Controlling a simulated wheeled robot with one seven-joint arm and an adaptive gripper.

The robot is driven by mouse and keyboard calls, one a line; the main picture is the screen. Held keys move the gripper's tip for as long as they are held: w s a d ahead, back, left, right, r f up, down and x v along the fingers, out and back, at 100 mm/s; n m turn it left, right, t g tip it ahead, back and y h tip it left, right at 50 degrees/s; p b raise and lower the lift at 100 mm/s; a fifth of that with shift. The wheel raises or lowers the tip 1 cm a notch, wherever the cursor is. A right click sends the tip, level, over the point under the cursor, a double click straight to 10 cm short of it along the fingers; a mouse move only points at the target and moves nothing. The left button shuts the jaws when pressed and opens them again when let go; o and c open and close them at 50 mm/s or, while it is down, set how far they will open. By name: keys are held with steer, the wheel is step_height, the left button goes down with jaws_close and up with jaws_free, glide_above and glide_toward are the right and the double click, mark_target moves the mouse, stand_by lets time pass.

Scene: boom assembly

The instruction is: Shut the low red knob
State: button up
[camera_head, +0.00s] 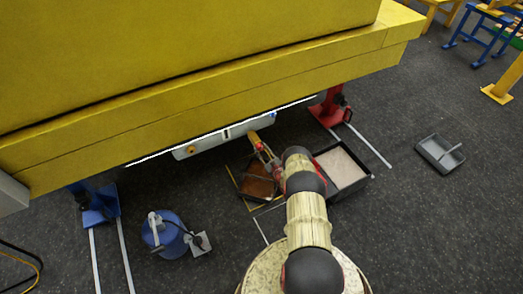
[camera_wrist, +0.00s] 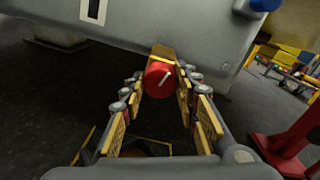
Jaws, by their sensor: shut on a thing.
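The low red knob (camera_wrist: 158,79) is in the middle of the wrist view, round, with a white line that slants up to the right. It sits on a yellow-orange mount (camera_wrist: 162,51) under a grey housing (camera_wrist: 140,25). My gripper (camera_wrist: 161,84) has its yellow-padded fingers closed on the knob from the left and right. In the head view my gripper (camera_head: 264,154) is below the long grey housing (camera_head: 205,142), at the yellow mount (camera_head: 254,138). The knob itself cannot be made out clearly there.
A big yellow boom (camera_head: 200,90) hangs over the housing. Below are a tray with brown contents (camera_head: 257,187) and a box with pale contents (camera_head: 343,167). A red stand (camera_head: 330,108) is right, a blue canister (camera_head: 166,233) left. A grey tray (camera_head: 440,152) lies on open floor.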

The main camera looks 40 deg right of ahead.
steer(key=n, duration=0.4)
steer(key=shift+n, duration=0.3)
steer(key=n, duration=0.3)
steer(key=shift+n, duration=0.3)
steer(key=n, duration=1)
steer(key=shift+a+f+n+h, duration=0.1)
steer(key=shift+n+h, duration=0.2)
steer(key=n, duration=0.3)
steer(key=shift+n, duration=0.3)
steer(key=n, duration=0.3)
steer(key=shift+n, duration=2)
steer(key=shift+f, duration=0.1)
